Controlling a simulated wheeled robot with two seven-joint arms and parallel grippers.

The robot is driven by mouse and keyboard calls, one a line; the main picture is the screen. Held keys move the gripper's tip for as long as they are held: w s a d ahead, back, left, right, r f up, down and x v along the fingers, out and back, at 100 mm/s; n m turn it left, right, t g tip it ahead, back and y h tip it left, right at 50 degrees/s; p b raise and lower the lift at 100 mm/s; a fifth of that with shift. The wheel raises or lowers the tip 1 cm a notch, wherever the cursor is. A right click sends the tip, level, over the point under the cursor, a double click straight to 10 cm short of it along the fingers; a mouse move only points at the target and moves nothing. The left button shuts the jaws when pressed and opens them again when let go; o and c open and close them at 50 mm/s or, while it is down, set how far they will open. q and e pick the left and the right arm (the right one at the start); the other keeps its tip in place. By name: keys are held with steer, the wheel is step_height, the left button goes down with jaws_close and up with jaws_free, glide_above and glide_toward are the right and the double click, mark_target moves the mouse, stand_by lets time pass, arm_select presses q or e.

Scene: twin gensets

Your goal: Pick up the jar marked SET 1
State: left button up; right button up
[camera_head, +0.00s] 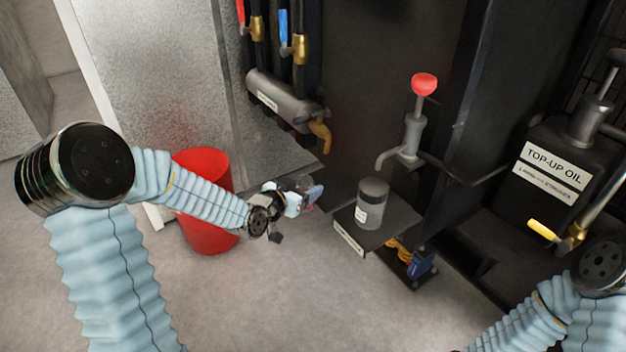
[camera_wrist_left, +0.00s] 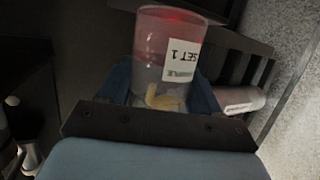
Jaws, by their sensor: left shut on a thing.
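My left gripper (camera_head: 301,195) is shut on a clear jar in front of the dark cabinet, below the brass tap. In the left wrist view the jar (camera_wrist_left: 167,58) stands between the blue fingers of the gripper (camera_wrist_left: 165,90), and its white label reads SET 1. A yellowish thing shows through the jar near its bottom. In the head view the jar is mostly hidden by the gripper. My right arm comes in at the lower right, and its gripper is out of the picture.
Another jar with a grey lid (camera_head: 374,190) stands on a small labelled shelf (camera_head: 349,238) below a red-knobbed hand pump (camera_head: 413,130). A red bin (camera_head: 205,215) stands behind my left arm. A TOP-UP OIL tank (camera_head: 550,165) is at the right.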

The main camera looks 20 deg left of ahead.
arm_select(q)
steer(key=s+a, duration=0.2)
steer(key=s, duration=0.5)
steer(key=shift+b, duration=0.3)
stand_by(0.8)
